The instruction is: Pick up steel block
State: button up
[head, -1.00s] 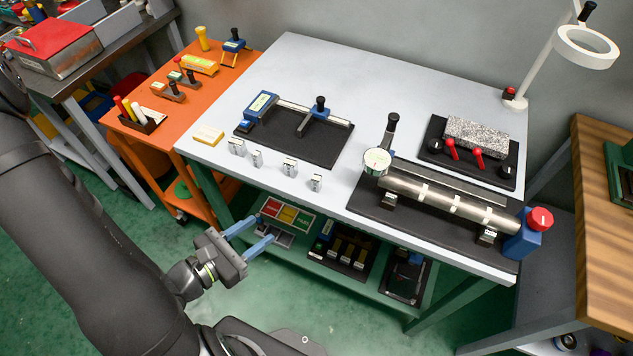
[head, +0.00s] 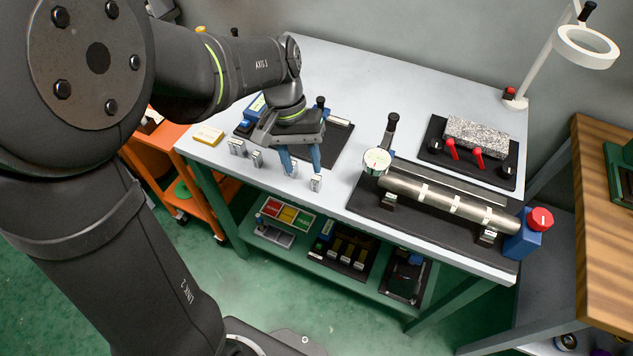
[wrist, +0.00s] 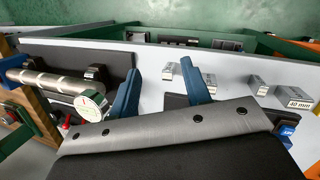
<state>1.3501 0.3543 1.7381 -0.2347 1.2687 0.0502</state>
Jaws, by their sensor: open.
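Several small steel blocks stand in a row near the table's front edge. In the head view they are the leftmost block (head: 237,147), a second block (head: 257,159), a third block (head: 294,170) and the rightmost block (head: 316,183). My gripper (head: 303,170) is open and points down over the right part of the row, its blue fingers apart. One fingertip overlaps the third block in the picture; contact cannot be told. In the wrist view, the rightmost block (wrist: 170,71) shows between the fingers (wrist: 162,65), beyond them. The block marked 40 mm (wrist: 299,102) is at the right.
A gauge dial (head: 377,161) and a long steel cylinder (head: 450,203) on a dark base stand right of the blocks. A dark plate with a blue-ended measuring tool (head: 340,135) lies behind my gripper. A yellow block (head: 207,135) lies at the left corner. A granite block (head: 477,137) stands at back right.

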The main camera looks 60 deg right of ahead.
jog(key=s+d+r+m+t+h, duration=0.1)
jog(key=d+r+m+t+h, duration=0.15)
jog(key=d+r, duration=0.3)
send_over(317, 178)
jog(key=shift+t+y, duration=0.35)
jog(key=f, duration=1.1)
jog(key=shift+w+d, duration=0.2)
jog(key=shift+d, duration=0.1)
jog(key=shift+s+a+f, duration=0.1)
jog(key=shift+a+f, duration=0.05)
jog(key=shift+f, duration=1.2)
jog(key=shift+s+a+f, duration=0.1)
jog(key=shift+a+f, duration=0.05)
jog(key=shift+f, duration=1.15)
grip_shut()
